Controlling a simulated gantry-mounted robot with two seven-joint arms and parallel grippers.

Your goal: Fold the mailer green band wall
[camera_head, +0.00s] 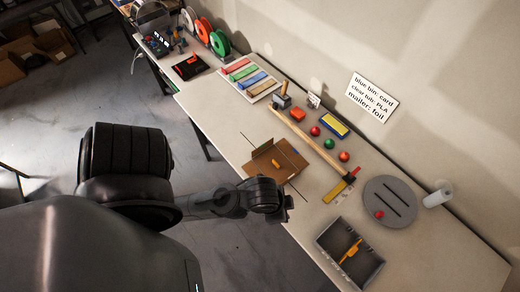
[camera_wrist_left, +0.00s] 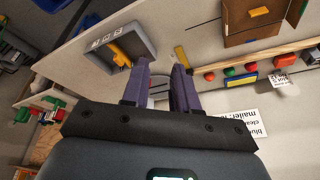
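The brown cardboard mailer (camera_head: 290,158) lies on the table with walls raised around a small yellow-orange piece (camera_head: 276,163). It also shows at the top right of the left wrist view (camera_wrist_left: 250,36). I cannot make out a green band on any wall. My left gripper (camera_head: 288,207) is at the table's front edge, below the mailer in the head view and apart from it. In the left wrist view its two dark fingers (camera_wrist_left: 162,64) stand apart with nothing between them. My right gripper is not in view.
A grey bin (camera_head: 325,240) with a yellow tool stands right of my gripper. A wooden stick (camera_head: 310,143), a yellow ruler (camera_head: 335,191), several balls and a grey round plate (camera_head: 390,190) lie behind. A sign (camera_head: 371,97) hangs on the wall.

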